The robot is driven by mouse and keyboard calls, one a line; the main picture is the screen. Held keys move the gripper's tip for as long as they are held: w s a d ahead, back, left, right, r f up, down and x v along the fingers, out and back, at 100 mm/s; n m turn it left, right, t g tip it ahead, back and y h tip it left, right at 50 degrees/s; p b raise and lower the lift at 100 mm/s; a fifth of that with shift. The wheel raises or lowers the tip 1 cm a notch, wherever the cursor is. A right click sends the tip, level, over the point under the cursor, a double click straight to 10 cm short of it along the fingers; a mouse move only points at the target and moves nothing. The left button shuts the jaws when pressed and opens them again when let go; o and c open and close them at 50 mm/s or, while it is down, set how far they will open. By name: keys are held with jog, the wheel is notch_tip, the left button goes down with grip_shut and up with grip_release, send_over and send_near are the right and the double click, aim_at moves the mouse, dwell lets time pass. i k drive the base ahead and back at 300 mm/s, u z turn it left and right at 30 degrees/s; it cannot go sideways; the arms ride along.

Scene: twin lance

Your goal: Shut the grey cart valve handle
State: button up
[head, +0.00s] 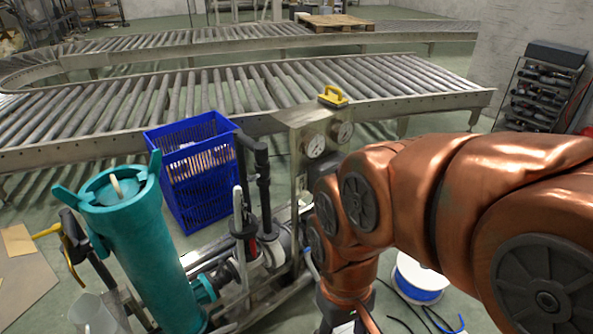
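The cart (265,265) stands low in the head view, with a teal filter housing (140,245) at its left and pipes and fittings in the middle. A slim light-grey upright lever (238,205) stands beside the black pipes and looks like the grey valve handle; I cannot tell its exact valve position. My copper arm comes in from the right and bends down at the right side of the cart, right of this lever. The fingers of my gripper are below the picture or hidden by the arm, and part of the cart's right side is hidden too.
A panel with two round gauges (314,145) rises behind the pipes. A blue crate (195,185) stands behind the cart. Roller conveyors (240,90) cross the back. A white and blue cable spool (417,280) and loose cables lie on the floor at right.

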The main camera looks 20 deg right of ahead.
aim_at(251, 178)
jog(key=z, duration=0.1)
jog(key=k, duration=0.95)
jog(key=u, duration=1.1)
jog(key=i, duration=1.45)
jog(key=z, duration=0.4)
